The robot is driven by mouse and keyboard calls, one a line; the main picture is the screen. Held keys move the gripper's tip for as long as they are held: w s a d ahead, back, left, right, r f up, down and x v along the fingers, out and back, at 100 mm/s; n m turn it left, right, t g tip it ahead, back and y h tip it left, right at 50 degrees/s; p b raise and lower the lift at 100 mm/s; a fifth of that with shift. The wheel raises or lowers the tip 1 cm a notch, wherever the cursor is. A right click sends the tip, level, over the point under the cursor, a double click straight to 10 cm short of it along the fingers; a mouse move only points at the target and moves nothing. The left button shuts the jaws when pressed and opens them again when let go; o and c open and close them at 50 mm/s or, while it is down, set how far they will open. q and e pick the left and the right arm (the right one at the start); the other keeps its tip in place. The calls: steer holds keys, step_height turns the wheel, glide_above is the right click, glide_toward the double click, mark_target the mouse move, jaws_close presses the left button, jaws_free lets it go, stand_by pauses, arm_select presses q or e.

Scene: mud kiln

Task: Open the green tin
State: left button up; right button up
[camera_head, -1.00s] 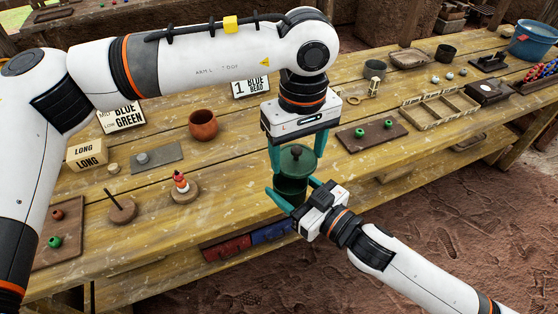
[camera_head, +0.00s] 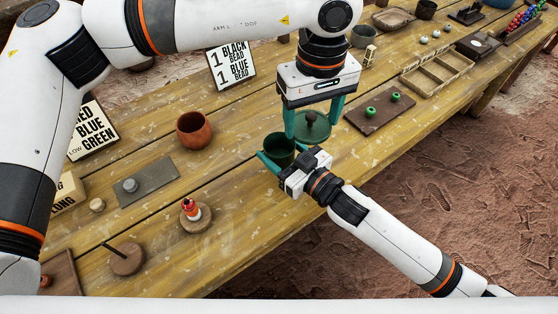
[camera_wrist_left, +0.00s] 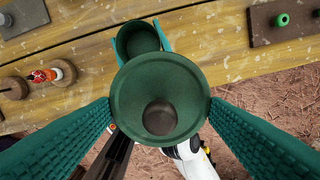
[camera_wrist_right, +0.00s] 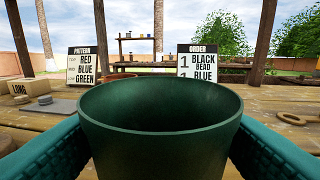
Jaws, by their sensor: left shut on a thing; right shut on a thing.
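The green tin (camera_head: 279,148) stands upright and uncovered near the front edge of the table; its inside looks dark and empty from above in the left wrist view (camera_wrist_left: 138,40). My right gripper (camera_head: 281,157) is shut around its sides, and the tin fills the right wrist view (camera_wrist_right: 160,135). The round green lid (camera_head: 313,128) with its knob is off the tin, held in the air to the right of it. My left gripper (camera_head: 312,121) points down and is shut on the lid, which also shows in the left wrist view (camera_wrist_left: 160,80).
A brown pot (camera_head: 194,131) stands left of the tin. A dark board with green beads (camera_head: 370,111) lies to the right, beyond it a wooden divided tray (camera_head: 437,73). A red bead stack (camera_head: 190,207) stands at front left. Sign boards (camera_head: 232,66) stand behind.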

mark_target(278, 162)
steer(key=shift+a+f, duration=0.1)
steer(key=shift+f, duration=2)
steer(key=shift+f+b, duration=0.1)
steer(key=shift+b, duration=0.2)
steer(key=o, duration=0.9)
steer(key=shift+f, duration=0.1)
steer(key=o, duration=0.5)
steer(key=shift+c, duration=0.2)
